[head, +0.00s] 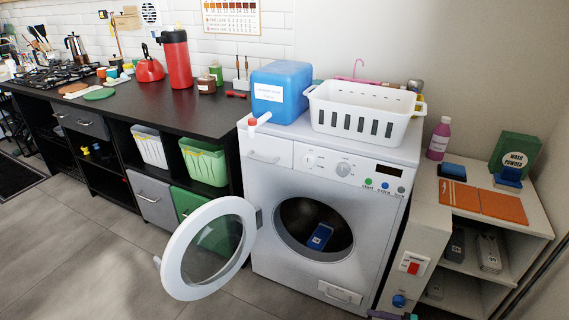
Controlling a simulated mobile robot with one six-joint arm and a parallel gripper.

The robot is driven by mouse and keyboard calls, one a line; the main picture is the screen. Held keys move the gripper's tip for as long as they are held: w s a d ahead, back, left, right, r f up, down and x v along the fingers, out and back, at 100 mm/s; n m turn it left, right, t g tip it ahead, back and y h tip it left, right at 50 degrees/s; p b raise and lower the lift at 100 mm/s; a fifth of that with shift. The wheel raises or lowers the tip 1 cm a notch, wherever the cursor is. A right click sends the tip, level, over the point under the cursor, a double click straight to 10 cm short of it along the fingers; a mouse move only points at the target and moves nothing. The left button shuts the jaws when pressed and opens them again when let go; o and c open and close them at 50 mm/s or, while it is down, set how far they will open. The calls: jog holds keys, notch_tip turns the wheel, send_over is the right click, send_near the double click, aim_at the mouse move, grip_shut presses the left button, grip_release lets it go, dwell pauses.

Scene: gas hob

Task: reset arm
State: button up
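My gripper and arm do not show clearly in the head view. A small purple and teal piece (385,315) pokes in at the bottom edge; I cannot tell what it is. The white washing machine (270,180) stands in the middle with its round door (172,262) swung open to the left. A blue item with a white label (321,236) lies inside the drum.
A blue container (282,92) and a white basket (345,112) stand on the washer. The black counter (125,112) with the gas hob (55,75) runs left. A low shelf unit (505,235) stands right. The floor (80,250) at front left is clear.

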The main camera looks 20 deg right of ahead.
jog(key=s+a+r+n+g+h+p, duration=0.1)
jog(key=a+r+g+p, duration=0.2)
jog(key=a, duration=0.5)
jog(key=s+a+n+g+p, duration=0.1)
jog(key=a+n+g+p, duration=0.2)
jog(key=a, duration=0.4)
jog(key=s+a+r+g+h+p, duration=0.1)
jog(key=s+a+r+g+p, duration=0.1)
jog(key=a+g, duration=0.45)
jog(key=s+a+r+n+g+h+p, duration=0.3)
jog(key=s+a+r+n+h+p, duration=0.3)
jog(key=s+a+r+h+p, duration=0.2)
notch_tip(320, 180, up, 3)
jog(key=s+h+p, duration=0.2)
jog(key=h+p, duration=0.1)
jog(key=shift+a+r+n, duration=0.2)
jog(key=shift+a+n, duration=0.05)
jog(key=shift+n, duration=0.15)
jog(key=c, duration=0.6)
